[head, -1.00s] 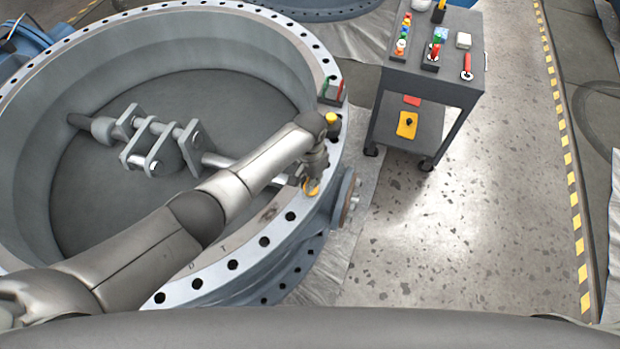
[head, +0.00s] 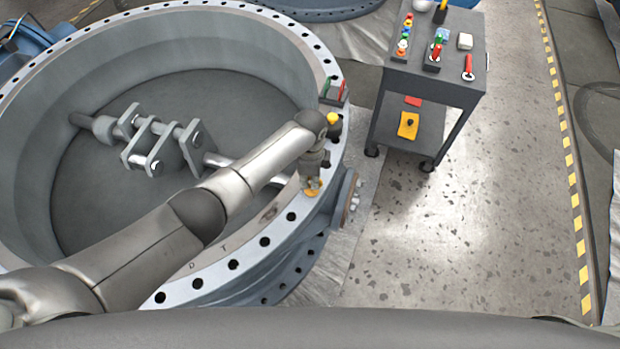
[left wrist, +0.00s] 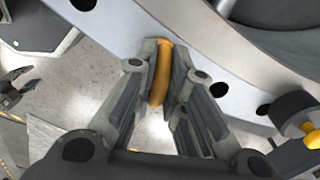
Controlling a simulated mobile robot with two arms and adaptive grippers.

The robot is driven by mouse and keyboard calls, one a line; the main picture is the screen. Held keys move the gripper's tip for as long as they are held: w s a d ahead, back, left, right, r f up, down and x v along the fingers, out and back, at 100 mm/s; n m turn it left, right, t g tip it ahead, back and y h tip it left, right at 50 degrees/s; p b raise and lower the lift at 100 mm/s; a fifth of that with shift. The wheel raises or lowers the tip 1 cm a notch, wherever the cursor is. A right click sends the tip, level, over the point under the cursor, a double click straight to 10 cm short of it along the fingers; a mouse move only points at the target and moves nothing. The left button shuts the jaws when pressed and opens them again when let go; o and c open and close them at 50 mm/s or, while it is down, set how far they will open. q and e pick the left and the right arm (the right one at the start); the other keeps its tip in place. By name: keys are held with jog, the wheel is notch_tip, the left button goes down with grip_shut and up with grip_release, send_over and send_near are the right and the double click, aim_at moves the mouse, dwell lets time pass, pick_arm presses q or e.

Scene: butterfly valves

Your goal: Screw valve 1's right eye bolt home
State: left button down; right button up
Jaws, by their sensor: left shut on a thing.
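The yellow eye bolt (head: 313,192) stands at the right part of the large valve's pale flange (head: 264,242). My left gripper (head: 313,183) points down over it, and its fingers hide part of the ring. In the left wrist view, the yellow ring (left wrist: 160,72) shows edge-on between the two fingertips of my left gripper (left wrist: 162,82), which are closed on it. The bolt's threaded shank is hidden, so I cannot tell how deep it sits. Part of my right gripper (left wrist: 18,88) shows at the left edge of the left wrist view, fingers apart and empty.
A yellow-topped black part (head: 333,119) and a green and red item (head: 333,89) sit on the flange beyond my left gripper. A dark tool cart (head: 426,95) stands to the right.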

pick_arm(q)
jog(key=m+b, duration=0.1)
jog(key=m, duration=0.4)
jog(key=shift+w+d+m, duration=0.1)
jog(key=shift+m, duration=0.2)
jog(key=m+b, duration=0.1)
jog(key=m, duration=0.4)
jog(key=shift+w+d, duration=0.1)
jog(key=m+b, duration=0.2)
jog(key=m, duration=0.4)
jog(key=shift+f, duration=0.1)
jog(key=m+b, duration=0.1)
jog(key=m, duration=0.2)
jog(key=shift+d+m, duration=0.15)
jog(key=shift+m, duration=0.25)
jog(key=shift+m+b, duration=0.55)
jog(key=shift+m, duration=0.35)
jog(key=c, duration=1.5)
grip_release()
